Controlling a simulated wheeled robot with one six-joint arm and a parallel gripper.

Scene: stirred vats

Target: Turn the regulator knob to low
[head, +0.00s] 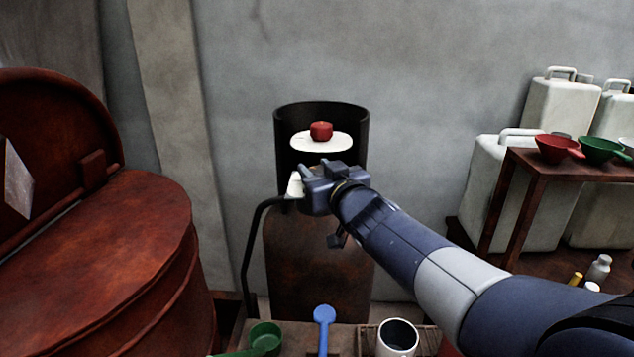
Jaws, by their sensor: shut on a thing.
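A rusty gas cylinder (315,260) stands against the wall, with a dark open collar (352,120) at its top. Inside the collar is a white disc (316,147) with a red knob (321,131) on it. My gripper (304,176) is in front of the collar, below the disc and apart from the red knob. It is shut at the head of a black hose, on what seems to be the regulator knob, mostly hidden by the jaws. A pale tapered piece (295,187) shows beside the jaws. The setting cannot be read.
The black hose (247,255) runs down left of the cylinder. A red lidded vat (110,240) fills the left. In front are a green scoop (264,338), a blue spoon (324,320) and a mug (398,338).

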